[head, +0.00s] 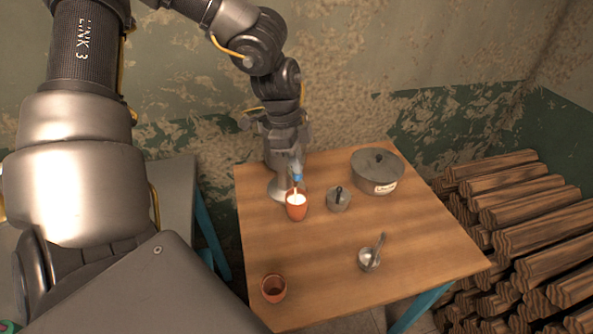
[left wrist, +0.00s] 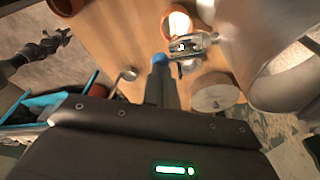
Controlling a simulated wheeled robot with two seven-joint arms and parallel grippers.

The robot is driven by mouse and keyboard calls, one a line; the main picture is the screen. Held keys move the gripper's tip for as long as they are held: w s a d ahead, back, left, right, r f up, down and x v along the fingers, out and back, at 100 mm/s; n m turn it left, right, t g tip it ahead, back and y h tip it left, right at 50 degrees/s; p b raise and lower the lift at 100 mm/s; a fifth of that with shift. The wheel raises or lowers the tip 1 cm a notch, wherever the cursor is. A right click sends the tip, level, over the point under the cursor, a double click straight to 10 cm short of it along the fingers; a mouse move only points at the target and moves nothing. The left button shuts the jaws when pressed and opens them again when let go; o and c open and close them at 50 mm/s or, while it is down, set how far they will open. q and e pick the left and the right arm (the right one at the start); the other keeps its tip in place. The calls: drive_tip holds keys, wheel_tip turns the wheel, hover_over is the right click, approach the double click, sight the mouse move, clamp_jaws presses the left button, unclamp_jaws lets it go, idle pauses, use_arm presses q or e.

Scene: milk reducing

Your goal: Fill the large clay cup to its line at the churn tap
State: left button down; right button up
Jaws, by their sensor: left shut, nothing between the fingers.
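A clay cup (head: 297,212) stands below the blue-handled tap of the pale metal churn (head: 278,187). It holds white milk, and a pale streak shows between tap and cup; its fill line cannot be made out. The cup also shows in the left wrist view (left wrist: 167,27), beside the metal tap (left wrist: 190,45). My left gripper (head: 294,167) is shut and empty, its fingers pointing down at the blue part of the tap, touching or very close. A second clay cup (head: 273,298) stands near the table's front left edge. A dark arm end, apparently my right gripper (left wrist: 58,38), shows small.
On the wooden table (head: 320,285) a small knobbed lidded container (head: 339,203) stands right of the filled cup. A labelled lidded pot (head: 372,179) is at the back right, a small metal vessel with a handle (head: 367,260) at the front. Logs (head: 530,215) are stacked at the right.

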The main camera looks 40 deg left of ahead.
use_arm(q)
wheel_tip(320, 180, up, 7)
drive_tip(key=p, duration=0.3)
idle(0.4)
idle(0.5)
